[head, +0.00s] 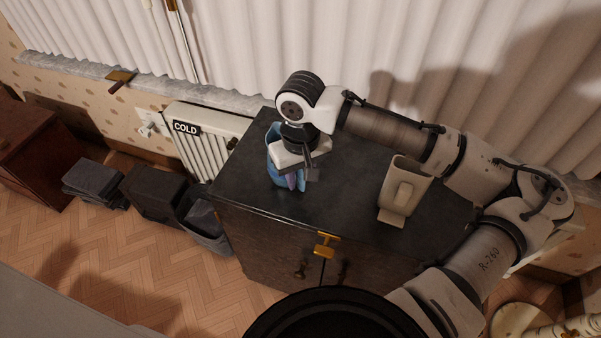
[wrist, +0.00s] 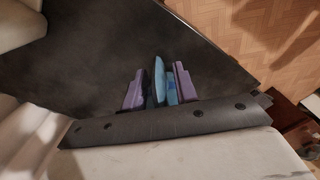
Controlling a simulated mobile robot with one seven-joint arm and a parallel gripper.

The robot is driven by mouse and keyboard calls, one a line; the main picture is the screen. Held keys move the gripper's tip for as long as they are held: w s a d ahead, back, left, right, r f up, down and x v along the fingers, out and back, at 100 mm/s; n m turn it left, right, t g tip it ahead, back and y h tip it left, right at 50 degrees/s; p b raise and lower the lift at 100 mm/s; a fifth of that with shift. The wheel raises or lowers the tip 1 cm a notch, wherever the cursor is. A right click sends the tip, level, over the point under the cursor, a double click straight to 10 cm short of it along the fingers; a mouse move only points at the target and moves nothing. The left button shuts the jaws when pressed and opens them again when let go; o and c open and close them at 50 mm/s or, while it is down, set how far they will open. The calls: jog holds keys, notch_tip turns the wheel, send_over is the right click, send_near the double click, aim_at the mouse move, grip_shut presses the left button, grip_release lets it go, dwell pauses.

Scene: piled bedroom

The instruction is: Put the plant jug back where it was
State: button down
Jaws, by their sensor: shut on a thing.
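The blue jug (head: 273,168), which I take to be the plant jug, is at the left part of the dark cabinet top (head: 335,165). It looks upright; I cannot tell if it rests on the top or hangs just above it. My gripper (head: 292,181) points down over it, its purple fingers shut on a blue part. The wrist view shows the thin blue part of the jug (wrist: 160,80) between the two purple fingers. My gripper and wrist hide much of the jug.
A beige pitcher-like container (head: 404,190) stands to the right on the cabinet. A radiator (head: 208,138) marked COLD is behind left. Dark bins (head: 153,193) and a folded grey stack (head: 95,184) are on the floor at left. Curtains (head: 300,45) hang behind. The cabinet's middle is clear.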

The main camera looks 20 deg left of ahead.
jog(key=shift+f, duration=0.1)
jog(key=c, duration=1.1)
grip_release()
notch_tip(320, 180, up, 12)
jog(key=shift+r+b, duration=0.2)
jog(key=shift+b, duration=0.5)
